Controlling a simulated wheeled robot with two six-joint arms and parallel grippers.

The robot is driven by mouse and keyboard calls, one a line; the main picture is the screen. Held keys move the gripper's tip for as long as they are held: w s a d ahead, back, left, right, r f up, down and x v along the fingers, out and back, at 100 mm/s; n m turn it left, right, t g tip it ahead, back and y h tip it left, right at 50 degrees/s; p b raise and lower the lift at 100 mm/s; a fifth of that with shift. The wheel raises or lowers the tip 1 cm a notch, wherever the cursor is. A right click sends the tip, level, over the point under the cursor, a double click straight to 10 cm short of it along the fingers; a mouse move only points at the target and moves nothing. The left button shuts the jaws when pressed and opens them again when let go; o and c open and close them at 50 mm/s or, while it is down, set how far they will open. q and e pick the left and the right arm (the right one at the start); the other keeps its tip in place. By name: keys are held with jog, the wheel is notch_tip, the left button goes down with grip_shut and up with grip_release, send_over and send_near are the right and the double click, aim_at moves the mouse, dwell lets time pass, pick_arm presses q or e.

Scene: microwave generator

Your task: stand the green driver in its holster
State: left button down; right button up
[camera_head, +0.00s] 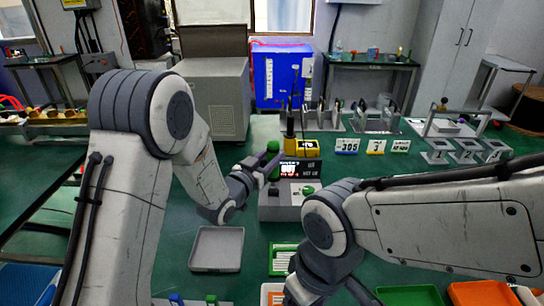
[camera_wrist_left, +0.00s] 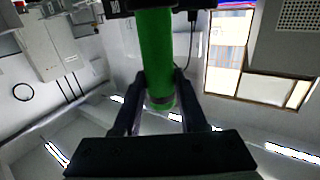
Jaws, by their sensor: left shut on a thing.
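The green driver (camera_head: 272,147) is in my left gripper (camera_head: 264,172) near the middle of the head view, above a grey control box. In the left wrist view the green driver's handle (camera_wrist_left: 155,45) stands between the two dark fingers of the left gripper (camera_wrist_left: 160,84), which are shut on it. A dark band shows near the handle's end. Three grey square-topped holders (camera_head: 465,150) stand at the right of the table; I cannot tell whether one is the driver's holster.
The grey control box (camera_head: 283,212) has a green button (camera_head: 308,190) and a lit display. A yellow device (camera_head: 303,147) stands behind it. An empty grey tray (camera_head: 217,233) lies in front left. Number cards (camera_head: 347,146) and metal racks (camera_head: 376,120) stand farther back.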

aim_at(270, 176)
pick_arm(q)
jog(key=shift+f+b, duration=2.45)
jog(key=shift+b, duration=0.05)
jog(key=shift+f, duration=0.1)
jog(key=shift+f+b, duration=0.4)
jog(key=shift+b, duration=0.15)
jog(key=shift+f+b, duration=0.2)
jog(key=shift+b, duration=0.15)
jog(key=shift+c, duration=1.9)
grip_release()
jog(key=shift+f, duration=0.1)
